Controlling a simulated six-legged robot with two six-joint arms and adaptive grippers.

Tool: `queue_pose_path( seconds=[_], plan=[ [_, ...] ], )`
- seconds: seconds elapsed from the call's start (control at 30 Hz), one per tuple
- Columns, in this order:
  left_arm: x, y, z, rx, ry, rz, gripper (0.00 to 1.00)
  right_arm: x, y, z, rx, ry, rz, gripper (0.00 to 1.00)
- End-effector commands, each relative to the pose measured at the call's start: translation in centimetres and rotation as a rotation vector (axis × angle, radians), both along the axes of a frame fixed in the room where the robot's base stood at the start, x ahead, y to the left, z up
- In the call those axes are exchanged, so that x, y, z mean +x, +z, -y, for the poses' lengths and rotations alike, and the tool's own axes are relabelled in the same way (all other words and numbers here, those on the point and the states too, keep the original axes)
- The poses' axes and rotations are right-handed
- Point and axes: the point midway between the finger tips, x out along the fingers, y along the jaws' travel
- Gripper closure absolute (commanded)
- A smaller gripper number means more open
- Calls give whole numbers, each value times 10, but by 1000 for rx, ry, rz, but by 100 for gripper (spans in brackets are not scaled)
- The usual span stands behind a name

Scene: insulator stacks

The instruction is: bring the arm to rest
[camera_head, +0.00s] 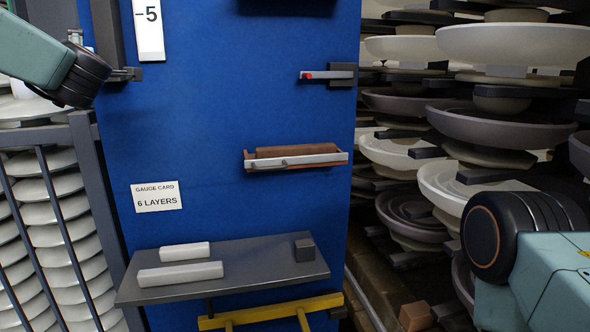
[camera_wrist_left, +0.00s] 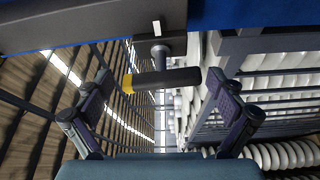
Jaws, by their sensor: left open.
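My left arm (camera_head: 45,58) comes in at the upper left of the head view, in front of the blue panel's left edge. Its gripper does not show clearly there. In the left wrist view my left gripper (camera_wrist_left: 159,82) is open, its two fingers spread wide with nothing held. A dark crossbar (camera_wrist_left: 180,77) with a yellow end on a grey stem shows in the gap between the fingers; I cannot tell how far beyond them it is. My right arm (camera_head: 530,255) shows at the lower right of the head view; its gripper is out of view.
The blue panel (camera_head: 240,110) carries a brown tray (camera_head: 297,158), a red-tipped bracket (camera_head: 328,75) and a card reading 6 LAYERS (camera_head: 157,196). A grey shelf (camera_head: 235,275) holds two white bars and a dark block. Insulator stacks (camera_head: 480,125) stand right, more behind a frame at left.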

Motion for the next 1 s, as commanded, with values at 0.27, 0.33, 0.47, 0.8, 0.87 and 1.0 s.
queue_pose_path(
  seconds=[0.27, 0.33, 0.47, 0.8, 0.87, 1.0],
  plan=[
    [0, -2, 0, 304, 0, -75, 6, 0, -11, 0, 0, 0, 0, 60],
    [0, -1, 0, 375, 1, -93, 6, 0, -11, 0, 0, 0, 0, 60],
    [0, 0, 0, 506, 1, -123, 6, 0, -11, 0, 0, 0, 0, 60],
    [0, 2, 1, 839, 0, -204, 6, 0, -4, 0, 0, 0, 0, 60],
    [0, 3, 1, 896, 0, -218, 6, 0, -1, 0, 0, 0, 0, 60],
    [0, 4, 1, 1029, 0, -249, 6, 0, 6, 0, 0, 0, 0, 60]
  ],
)
